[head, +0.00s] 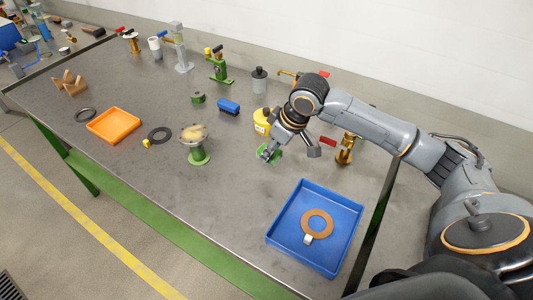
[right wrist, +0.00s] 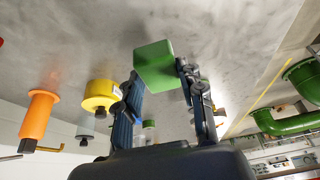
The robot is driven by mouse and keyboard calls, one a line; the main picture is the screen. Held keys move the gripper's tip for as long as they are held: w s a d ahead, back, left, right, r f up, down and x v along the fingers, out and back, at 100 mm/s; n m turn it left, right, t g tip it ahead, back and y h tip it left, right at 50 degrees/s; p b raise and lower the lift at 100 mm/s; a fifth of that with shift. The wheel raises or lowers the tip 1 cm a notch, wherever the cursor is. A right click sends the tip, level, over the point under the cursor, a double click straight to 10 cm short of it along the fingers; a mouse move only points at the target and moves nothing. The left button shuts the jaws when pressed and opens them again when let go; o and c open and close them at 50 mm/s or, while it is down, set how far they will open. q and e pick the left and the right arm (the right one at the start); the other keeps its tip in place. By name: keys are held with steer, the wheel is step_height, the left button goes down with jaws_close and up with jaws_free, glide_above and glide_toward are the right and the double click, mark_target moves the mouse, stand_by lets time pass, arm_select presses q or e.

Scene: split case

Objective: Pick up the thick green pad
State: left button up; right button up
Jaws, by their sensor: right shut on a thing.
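The thick green pad (right wrist: 156,64) is a plain green block between the two fingers of my right gripper (right wrist: 160,74) in the right wrist view. The gripper is shut on it, with one finger on each side. In the head view my right gripper (head: 268,152) is over the middle right of the table, and only part of the green pad (head: 274,156) shows beside its fingers. I cannot tell whether the pad touches the table. My left gripper is not in view.
A blue tray (head: 283,242) holds a brown ring (head: 329,216) and a small pale block. A green stand (head: 200,157), a yellow container (head: 261,127) and a brass valve (head: 346,150) are near my gripper. An orange tray (head: 92,127) is at left. The front middle table is clear.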

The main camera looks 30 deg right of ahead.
steer(key=s+r+b, duration=0.1)
steer(key=s+r, duration=0.4)
steer(key=s, duration=0.5)
steer(key=shift+s+a+r, duration=0.15)
steer(key=shift+a+r, duration=0.1)
steer(key=shift+a, duration=0.2)
steer(key=shift+o, duration=1.4)
steer(key=c, duration=0.4)
steer(key=shift+o, duration=0.2)
